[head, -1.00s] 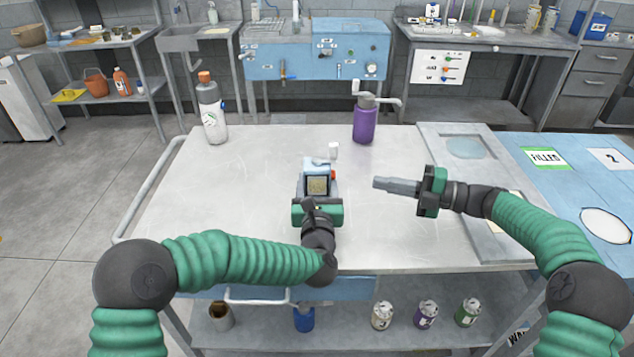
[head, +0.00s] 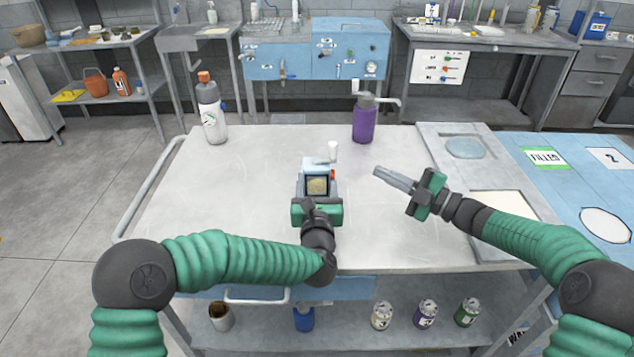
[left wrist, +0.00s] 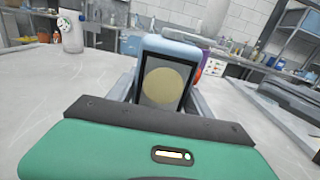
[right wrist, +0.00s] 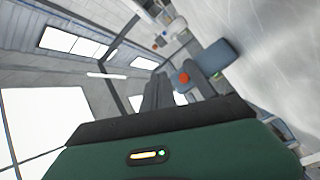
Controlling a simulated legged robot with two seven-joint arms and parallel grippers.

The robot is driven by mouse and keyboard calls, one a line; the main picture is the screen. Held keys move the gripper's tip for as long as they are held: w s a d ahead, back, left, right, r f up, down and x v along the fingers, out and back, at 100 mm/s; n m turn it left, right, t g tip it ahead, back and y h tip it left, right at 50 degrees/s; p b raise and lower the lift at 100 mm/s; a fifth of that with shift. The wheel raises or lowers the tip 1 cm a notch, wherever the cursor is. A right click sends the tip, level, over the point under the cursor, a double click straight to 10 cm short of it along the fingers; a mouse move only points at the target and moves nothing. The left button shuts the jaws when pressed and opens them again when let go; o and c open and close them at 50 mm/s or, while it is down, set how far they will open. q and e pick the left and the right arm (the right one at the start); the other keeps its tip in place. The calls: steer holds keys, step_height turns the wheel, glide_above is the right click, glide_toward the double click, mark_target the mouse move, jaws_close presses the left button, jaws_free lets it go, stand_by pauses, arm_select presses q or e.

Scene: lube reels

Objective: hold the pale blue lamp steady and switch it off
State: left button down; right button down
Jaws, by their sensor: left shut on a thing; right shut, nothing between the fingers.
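The pale blue lamp (head: 316,166) stands upright near the middle of the grey table, its dark-framed face with a yellowish disc toward me. It also shows in the left wrist view (left wrist: 170,47). A red button (head: 333,175) sticks out of its right side; in the right wrist view the red button (right wrist: 184,78) appears between my fingers, beyond them. My left gripper (head: 317,194) is shut on the lamp from the front, one finger each side. My right gripper (head: 379,172) is shut and empty, to the right of the button and apart from it, fingers pointing left.
A purple bottle (head: 364,122) and a white bottle with an orange cap (head: 211,110) stand at the table's back. A grey tray (head: 448,188) lies at the right. The tabletop between my right fingers and the lamp is clear.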

mark_target(332, 174)
steer(key=a+f+m+t+h, duration=0.1)
steer(key=a+m+t+h, duration=0.1)
steer(key=a+m, duration=0.2)
steer(key=a, duration=0.3)
steer(key=shift+w+a, duration=0.25)
steer(key=shift+a, duration=0.15)
steer(key=shift+f, duration=0.1)
stand_by(1.6)
steer(key=shift+a, duration=0.45)
steer(key=shift+s+a, duration=0.1)
steer(key=shift+a, duration=0.15)
stand_by(0.3)
steer(key=shift+d, duration=0.65)
